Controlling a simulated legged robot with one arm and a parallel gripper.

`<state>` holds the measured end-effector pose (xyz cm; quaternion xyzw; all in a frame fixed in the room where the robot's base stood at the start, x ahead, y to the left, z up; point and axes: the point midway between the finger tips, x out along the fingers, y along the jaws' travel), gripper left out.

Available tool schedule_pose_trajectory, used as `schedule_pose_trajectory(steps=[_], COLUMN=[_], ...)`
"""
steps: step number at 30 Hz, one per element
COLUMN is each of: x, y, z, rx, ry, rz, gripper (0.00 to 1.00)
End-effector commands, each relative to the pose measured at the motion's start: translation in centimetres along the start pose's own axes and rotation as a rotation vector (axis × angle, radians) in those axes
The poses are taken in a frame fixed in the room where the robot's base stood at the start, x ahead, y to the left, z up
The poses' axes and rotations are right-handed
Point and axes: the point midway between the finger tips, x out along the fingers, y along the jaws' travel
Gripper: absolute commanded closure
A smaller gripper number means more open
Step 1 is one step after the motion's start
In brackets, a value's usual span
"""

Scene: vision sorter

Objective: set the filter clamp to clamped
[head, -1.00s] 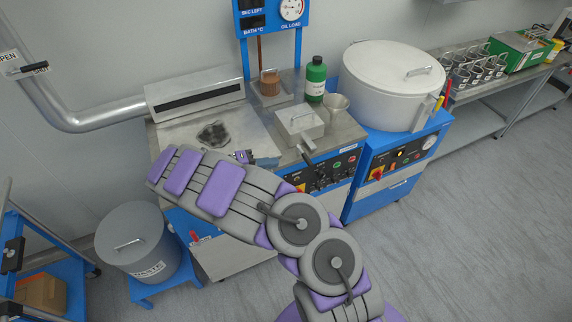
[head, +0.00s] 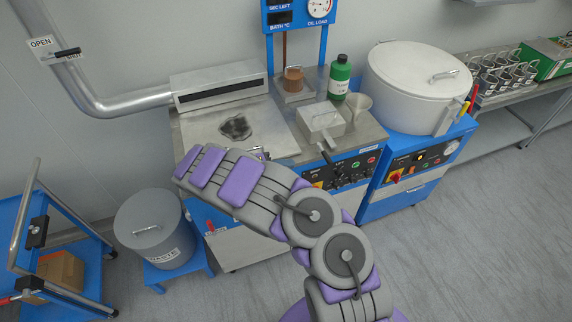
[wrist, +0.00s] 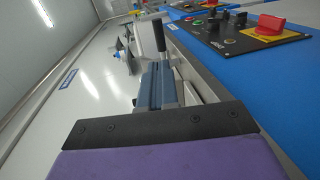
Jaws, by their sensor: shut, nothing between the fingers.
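A lidded steel box (head: 322,121) with a bar handle stands on the right part of the steel worktop. A lever with a black grip (head: 332,162) juts from its front; this looks like the filter clamp, but no label for it is readable. In the wrist view a black-gripped lever (wrist: 159,36) rises just beyond the fingertips. My gripper (wrist: 159,78) is shut and empty, its grey-blue fingers together and pointing toward that lever. I cannot tell whether they touch it. In the head view my arm hides most of the gripper.
A control panel with a red knob (wrist: 268,27) lies close right of my gripper. A large white drum (head: 415,90) is to the right. A waste bin (head: 150,230) and blue trolley (head: 70,240) are at left.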

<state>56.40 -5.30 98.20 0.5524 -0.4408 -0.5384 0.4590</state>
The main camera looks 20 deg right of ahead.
Motion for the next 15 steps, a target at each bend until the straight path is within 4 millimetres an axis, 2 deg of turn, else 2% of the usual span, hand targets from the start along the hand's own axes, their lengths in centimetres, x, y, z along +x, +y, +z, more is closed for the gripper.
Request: schedule_pose_trajectory(steps=[1,9,15], x=[1.1,6.5,9.3], y=[-0.1,-0.2,-0.2], z=[0.0,0.1,0.0], rx=[0.0,-0.002,0.0], ry=[-0.002,-0.003,-0.002], rz=[-0.001,-0.002,-0.001], gripper=[1.0,1.0,1.0])
